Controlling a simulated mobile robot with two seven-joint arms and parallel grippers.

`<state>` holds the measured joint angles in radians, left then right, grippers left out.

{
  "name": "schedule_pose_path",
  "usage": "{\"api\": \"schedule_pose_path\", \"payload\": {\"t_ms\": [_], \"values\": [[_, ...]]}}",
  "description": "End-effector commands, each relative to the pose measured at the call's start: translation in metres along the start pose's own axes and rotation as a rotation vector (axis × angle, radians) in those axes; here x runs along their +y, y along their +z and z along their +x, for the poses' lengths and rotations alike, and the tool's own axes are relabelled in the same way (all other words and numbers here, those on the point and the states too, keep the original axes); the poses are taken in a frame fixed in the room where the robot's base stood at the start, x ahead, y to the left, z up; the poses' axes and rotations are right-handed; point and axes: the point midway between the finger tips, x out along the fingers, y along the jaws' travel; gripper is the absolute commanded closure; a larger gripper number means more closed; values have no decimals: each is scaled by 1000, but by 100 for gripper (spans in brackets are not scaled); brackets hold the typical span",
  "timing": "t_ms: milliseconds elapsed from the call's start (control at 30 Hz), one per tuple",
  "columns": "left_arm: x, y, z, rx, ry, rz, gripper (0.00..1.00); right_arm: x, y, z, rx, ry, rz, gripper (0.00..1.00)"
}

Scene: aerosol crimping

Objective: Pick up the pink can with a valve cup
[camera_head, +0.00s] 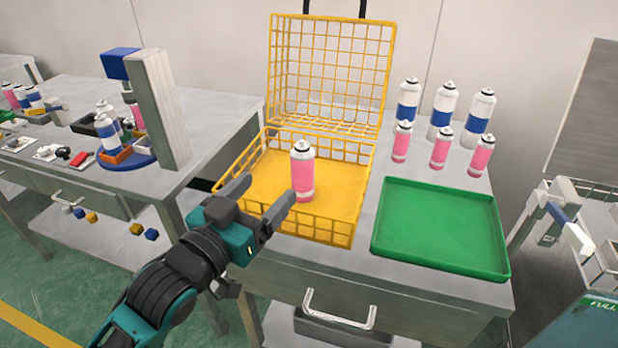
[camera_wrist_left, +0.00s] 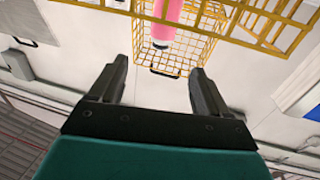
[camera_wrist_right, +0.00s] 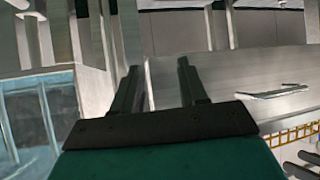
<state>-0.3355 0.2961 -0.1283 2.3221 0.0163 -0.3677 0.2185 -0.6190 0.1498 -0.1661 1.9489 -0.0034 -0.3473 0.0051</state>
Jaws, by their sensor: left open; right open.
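A pink can (camera_head: 303,172) with a white top band and a valve cup stands upright in the open yellow wire basket (camera_head: 345,222). My left gripper (camera_head: 265,200) is open, at the basket's front left, its fingers pointing toward the can. The fingers look empty. In the left wrist view the pink can (camera_wrist_left: 170,22) shows beyond and between the open fingers (camera_wrist_left: 158,80), apart from them. My right gripper shows only in the right wrist view (camera_wrist_right: 160,80); it is open and empty, low by the table's side. Several more pink cans (camera_head: 440,148) stand at the back right of the table.
Blue-and-white cans (camera_head: 442,112) stand behind the right-hand pink cans. An empty green tray (camera_head: 440,228) lies right of the basket. The raised wire lid (camera_head: 330,70) stands behind the basket. A drawer handle (camera_head: 340,310) juts from the front. Another workbench (camera_head: 190,180) is at left.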

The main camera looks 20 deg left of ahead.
Motion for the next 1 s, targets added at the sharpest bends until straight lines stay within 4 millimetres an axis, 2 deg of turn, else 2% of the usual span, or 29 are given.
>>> {"api": "schedule_pose_path", "payload": {"t_ms": [300,633,833,1000], "values": [[0,0,50,1,0,0,23,-4,0,0,0,-3,11,57],[0,3,73,-1,0,1,23,-4,1,0,0,-3,12,57],[-3,10,102,1,0,0,23,-4,4,2,-4,-3,13,57],[-2,10,116,-1,1,0,23,-3,2,1,-2,-4,10,57]]}}
